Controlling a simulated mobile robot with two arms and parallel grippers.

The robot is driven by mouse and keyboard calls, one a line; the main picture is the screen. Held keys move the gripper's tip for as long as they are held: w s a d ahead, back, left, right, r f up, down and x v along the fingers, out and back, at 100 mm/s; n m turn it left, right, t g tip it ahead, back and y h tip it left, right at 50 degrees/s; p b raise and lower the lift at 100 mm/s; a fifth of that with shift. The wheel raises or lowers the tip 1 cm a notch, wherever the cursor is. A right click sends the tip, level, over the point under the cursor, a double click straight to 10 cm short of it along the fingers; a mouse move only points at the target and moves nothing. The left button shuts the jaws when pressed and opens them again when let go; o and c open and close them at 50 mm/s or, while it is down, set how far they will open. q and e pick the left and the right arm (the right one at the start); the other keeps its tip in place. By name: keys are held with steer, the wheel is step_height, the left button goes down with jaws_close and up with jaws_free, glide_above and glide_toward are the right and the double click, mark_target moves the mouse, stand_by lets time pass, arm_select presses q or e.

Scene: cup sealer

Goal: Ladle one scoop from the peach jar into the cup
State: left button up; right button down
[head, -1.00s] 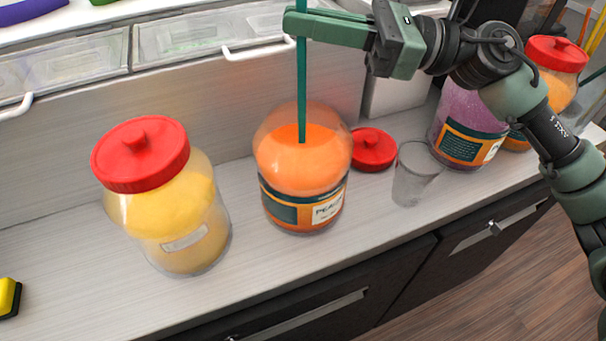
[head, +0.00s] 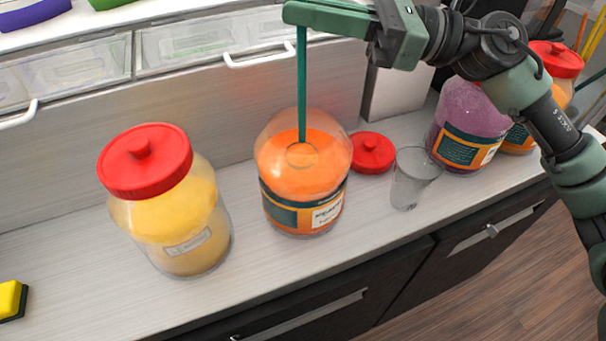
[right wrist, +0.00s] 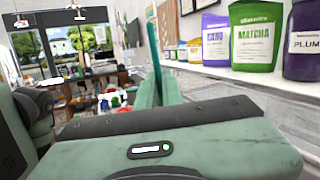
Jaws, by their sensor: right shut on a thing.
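The peach jar (head: 300,172) stands open on the counter, clear and filled with orange contents. A green ladle (head: 302,85) hangs upright into it, and its round bowl shows at the surface of the orange contents. My right gripper (head: 296,16) is above the jar, shut on the top of the ladle's handle. In the right wrist view the green handle (right wrist: 156,50) rises beyond the fingers. The clear, empty-looking cup (head: 411,178) stands to the right of the jar. The red lid (head: 372,153) lies on the counter between and behind them. My left gripper is not in view.
A yellow jar with a red lid (head: 168,205) stands to the left. A purple jar (head: 466,125) and an orange jar with a red lid (head: 552,75) stand at the right. A yellow sponge (head: 10,298) lies far left. The front counter strip is clear.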

step_height(320, 180, up, 12)
steer(key=p, duration=0.6)
steer(key=shift+f+p, duration=0.15)
steer(key=shift+p, duration=0.2)
stand_by(0.4)
steer(key=shift+w+d, duration=0.1)
stand_by(1.3)
